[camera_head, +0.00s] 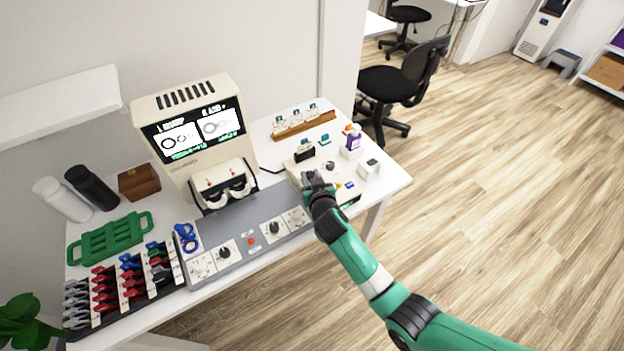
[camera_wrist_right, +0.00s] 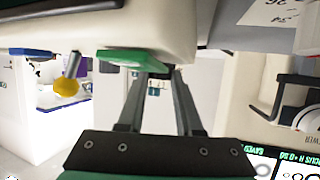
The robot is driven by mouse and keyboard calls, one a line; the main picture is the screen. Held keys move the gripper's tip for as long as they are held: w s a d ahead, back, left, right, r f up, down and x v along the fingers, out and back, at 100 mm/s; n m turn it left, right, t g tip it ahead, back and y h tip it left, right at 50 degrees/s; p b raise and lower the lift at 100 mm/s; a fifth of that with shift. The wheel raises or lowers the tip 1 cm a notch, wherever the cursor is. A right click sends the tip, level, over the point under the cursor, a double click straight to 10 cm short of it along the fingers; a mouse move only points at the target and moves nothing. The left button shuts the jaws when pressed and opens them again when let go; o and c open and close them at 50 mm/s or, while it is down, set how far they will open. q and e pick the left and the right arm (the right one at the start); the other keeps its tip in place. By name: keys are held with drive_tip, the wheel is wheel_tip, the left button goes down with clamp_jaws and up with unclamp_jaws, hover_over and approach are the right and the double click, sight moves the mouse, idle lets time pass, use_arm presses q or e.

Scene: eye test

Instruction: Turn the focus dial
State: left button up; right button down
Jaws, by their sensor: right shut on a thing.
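My right gripper (camera_head: 310,180) is low over a cream tabletop device (camera_head: 294,170) on the right part of the white table. In the right wrist view its two grey fingers (camera_wrist_right: 156,76) close in on a small dark knob (camera_wrist_right: 154,68), apparently the focus dial, beside a green part (camera_wrist_right: 132,61). The fingers hide most of the knob, so its marking cannot be read. A tall cream machine (camera_head: 165,103) has a lit screen (camera_head: 202,133) with two ring pictures. My left gripper is not in view.
A yellow ball-ended lever (camera_wrist_right: 67,87) stands close beside the fingers. A grey control panel (camera_head: 240,215) with dark dials lies left of the arm. A purple-labelled bottle (camera_head: 352,148) and a wooden rack (camera_head: 305,125) stand behind. Lens holders (camera_head: 105,285) fill the front left.

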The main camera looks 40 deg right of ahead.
drive_tip(key=shift+a+f+m+g+h+b, duration=0.15)
drive_tip(key=shift+f+m+g+h+b, duration=0.2)
drive_tip(key=shift+m+h+b, duration=0.3)
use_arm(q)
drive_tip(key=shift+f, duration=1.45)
use_arm(e)
drive_tip(key=shift+w+r+m+g+h, duration=0.1)
drive_tip(key=shift+r+m+g+h, duration=0.15)
drive_tip(key=shift+m+g+h, duration=0.35)
drive_tip(key=c, duration=0.6)
unclamp_jaws()
